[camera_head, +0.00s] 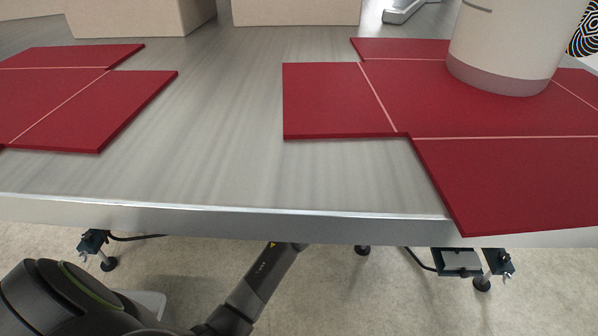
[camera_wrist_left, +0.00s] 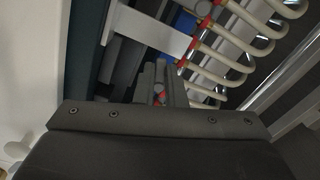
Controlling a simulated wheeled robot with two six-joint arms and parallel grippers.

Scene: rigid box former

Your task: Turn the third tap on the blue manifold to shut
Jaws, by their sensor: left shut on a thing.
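In the left wrist view my left gripper (camera_wrist_left: 161,82) is shut on a small red-tipped part, which looks like a tap handle (camera_wrist_left: 160,97). The fingers hide most of it, so its angle cannot be told. A blue piece, which looks like part of the manifold (camera_wrist_left: 185,22), shows beyond the fingers, partly behind a pale bracket. Other red parts and pale looped hoses (camera_wrist_left: 232,62) run beside it to the right. In the head view my left arm reaches under the table edge, and its gripper is hidden. My right gripper is in neither view.
The metal table (camera_head: 230,165) has a front edge (camera_head: 250,222) above my left arm. Red flat cardboard blanks (camera_head: 500,170) lie on it, with a pale cylinder (camera_head: 507,45) on the right one. Boxes (camera_head: 295,10) stand at the back. Dark clamps (camera_head: 92,241) hang below the edge.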

